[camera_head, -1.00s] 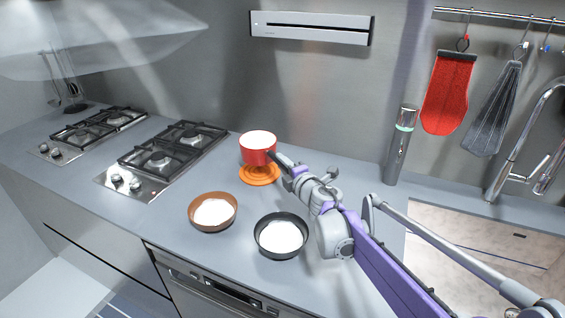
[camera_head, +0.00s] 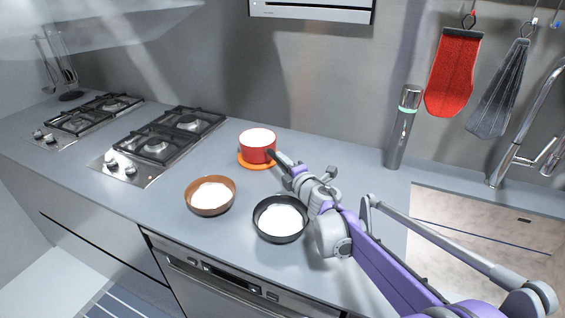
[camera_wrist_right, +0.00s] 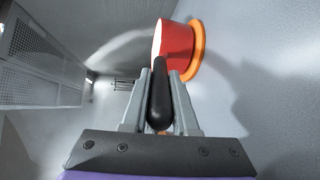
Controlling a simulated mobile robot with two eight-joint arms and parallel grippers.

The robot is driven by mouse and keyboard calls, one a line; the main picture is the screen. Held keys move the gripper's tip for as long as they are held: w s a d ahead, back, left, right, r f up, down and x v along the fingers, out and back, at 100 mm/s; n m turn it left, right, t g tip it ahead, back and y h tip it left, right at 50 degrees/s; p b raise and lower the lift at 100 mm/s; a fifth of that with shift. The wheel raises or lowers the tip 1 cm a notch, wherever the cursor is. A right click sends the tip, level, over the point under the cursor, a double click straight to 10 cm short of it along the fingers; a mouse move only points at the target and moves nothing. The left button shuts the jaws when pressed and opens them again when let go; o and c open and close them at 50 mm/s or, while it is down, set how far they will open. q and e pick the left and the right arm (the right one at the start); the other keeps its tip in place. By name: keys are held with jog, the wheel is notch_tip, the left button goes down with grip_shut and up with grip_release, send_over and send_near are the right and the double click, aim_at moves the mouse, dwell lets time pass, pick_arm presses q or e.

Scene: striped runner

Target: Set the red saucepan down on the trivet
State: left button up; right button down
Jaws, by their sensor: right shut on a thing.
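The red saucepan (camera_head: 257,149) is upright over the orange trivet (camera_head: 243,162), with only the trivet's rim showing around its base. My right gripper (camera_head: 281,163) is shut on the saucepan's black handle, to the right of the pan. In the right wrist view the black handle runs between the fingers of my right gripper (camera_wrist_right: 160,76). The red saucepan (camera_wrist_right: 177,46) also shows there, its base against or very close to the orange trivet (camera_wrist_right: 198,52). I cannot tell for sure whether they touch. My left gripper is not in view.
Gas hobs (camera_head: 158,148) are to the left. A grey cylinder (camera_head: 402,130) stands by the wall, near the sink (camera_head: 480,240).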

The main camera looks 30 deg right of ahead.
jog(key=shift+f, duration=0.25)
dwell(0.8)
jog(key=c, duration=0.6)
grip_release()
jog(key=s+r, duration=0.1)
jog(key=s, duration=0.9)
jog(key=shift+s+r, duration=0.25)
jog(key=shift+s, duration=0.15)
jog(key=shift+f, duration=0.1)
